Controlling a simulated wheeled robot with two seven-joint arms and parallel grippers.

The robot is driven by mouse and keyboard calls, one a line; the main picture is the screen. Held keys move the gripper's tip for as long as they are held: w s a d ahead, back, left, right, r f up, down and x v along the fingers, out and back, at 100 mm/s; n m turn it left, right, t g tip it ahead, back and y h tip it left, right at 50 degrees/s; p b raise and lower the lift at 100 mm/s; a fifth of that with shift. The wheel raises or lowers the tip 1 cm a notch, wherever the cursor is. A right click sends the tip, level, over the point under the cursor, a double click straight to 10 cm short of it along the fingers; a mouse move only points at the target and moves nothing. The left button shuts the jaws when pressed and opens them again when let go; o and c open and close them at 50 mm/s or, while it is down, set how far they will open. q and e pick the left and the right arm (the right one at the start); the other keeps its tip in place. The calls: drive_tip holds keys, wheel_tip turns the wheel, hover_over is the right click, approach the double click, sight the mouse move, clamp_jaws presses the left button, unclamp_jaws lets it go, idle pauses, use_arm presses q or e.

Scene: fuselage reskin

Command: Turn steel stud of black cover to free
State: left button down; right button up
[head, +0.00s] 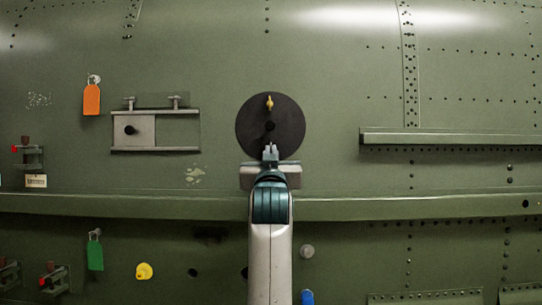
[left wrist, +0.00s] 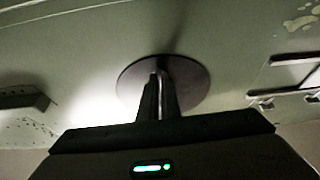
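The black cover (head: 254,118) is a round dark disc on the green fuselage skin, at the middle of the head view. It carries a brass stud (head: 269,103) near its top and a black knob (head: 270,126) at its centre. My left gripper (head: 270,151) is at the cover's lower edge, its fingers close together. In the left wrist view, the fingers (left wrist: 158,92) point at the cover (left wrist: 192,82), with a thin pale metal piece, apparently the steel stud (left wrist: 157,76), between them. The fingers mostly hide it. My right gripper is not in view.
A long green ledge (head: 400,208) crosses below the cover. A metal frame (head: 170,149) is mounted at the left, with an orange tag (head: 91,99) nearby. A shorter rail (head: 450,136) sticks out at the right. The skin right around the cover is clear.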

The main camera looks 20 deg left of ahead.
use_arm(q)
drive_tip(key=c, duration=2)
unclamp_jaws()
